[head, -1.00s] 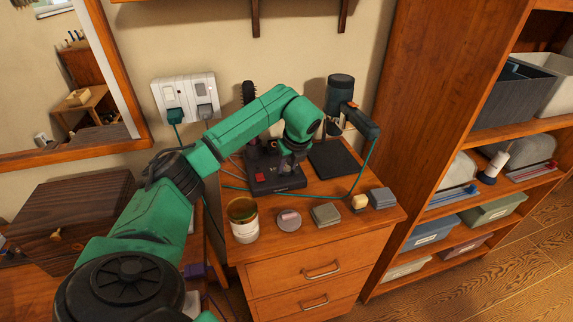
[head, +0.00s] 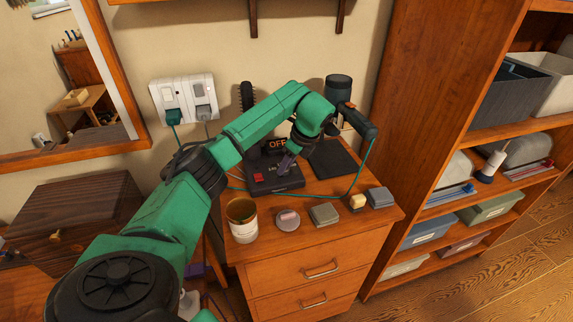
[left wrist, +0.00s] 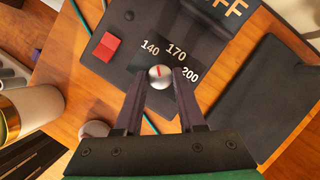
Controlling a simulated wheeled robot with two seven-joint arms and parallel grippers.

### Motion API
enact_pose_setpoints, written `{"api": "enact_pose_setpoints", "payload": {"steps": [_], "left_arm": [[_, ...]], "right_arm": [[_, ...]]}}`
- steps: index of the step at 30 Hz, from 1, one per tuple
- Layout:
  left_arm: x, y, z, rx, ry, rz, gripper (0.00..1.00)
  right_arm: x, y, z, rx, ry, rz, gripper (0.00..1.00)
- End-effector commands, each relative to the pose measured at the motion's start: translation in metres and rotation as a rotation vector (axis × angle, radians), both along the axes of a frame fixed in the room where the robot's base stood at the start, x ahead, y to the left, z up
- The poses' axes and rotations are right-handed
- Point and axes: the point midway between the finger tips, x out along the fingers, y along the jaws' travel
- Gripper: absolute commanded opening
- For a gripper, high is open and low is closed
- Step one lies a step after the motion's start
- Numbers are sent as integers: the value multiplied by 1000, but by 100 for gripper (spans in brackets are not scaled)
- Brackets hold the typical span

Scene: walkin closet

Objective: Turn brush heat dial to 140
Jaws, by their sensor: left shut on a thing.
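The heat dial (left wrist: 160,77) is a small silver knob with a red mark, on the black base (head: 262,186) of the brush stand on the cabinet. In the left wrist view the numbers 140, 170 and 200 (left wrist: 190,75) curve around its far and right sides. The red mark points up and slightly left, roughly toward 140; its exact setting is hard to tell. My left gripper (head: 284,164) is shut on the dial, with one finger (left wrist: 135,100) on each side. A display (head: 277,144) behind reads OFF. My right gripper is not in view.
A red switch (left wrist: 106,46) sits left of the dial.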

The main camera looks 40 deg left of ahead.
Motion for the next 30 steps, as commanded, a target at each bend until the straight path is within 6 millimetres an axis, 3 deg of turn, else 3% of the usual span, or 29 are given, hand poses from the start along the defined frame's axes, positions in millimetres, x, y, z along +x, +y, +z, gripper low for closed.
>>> {"api": "enact_pose_setpoints", "payload": {"steps": [8,9,10,11,23,26,30], "left_arm": [[1,1,2,2,-8,0,0],[1,1,2,2,-8,0,54],[1,1,2,2,-8,0,66],[1,1,2,1,-7,0,69],[1,-3,6,-1,-6,-2,69],[2,-8,19,-1,-7,-3,69],[3,-22,57,0,-10,-2,69]], "right_arm": [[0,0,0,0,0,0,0],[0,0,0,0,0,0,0],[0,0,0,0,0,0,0],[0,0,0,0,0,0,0],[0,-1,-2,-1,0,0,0],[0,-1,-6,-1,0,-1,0],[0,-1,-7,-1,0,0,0]]}}
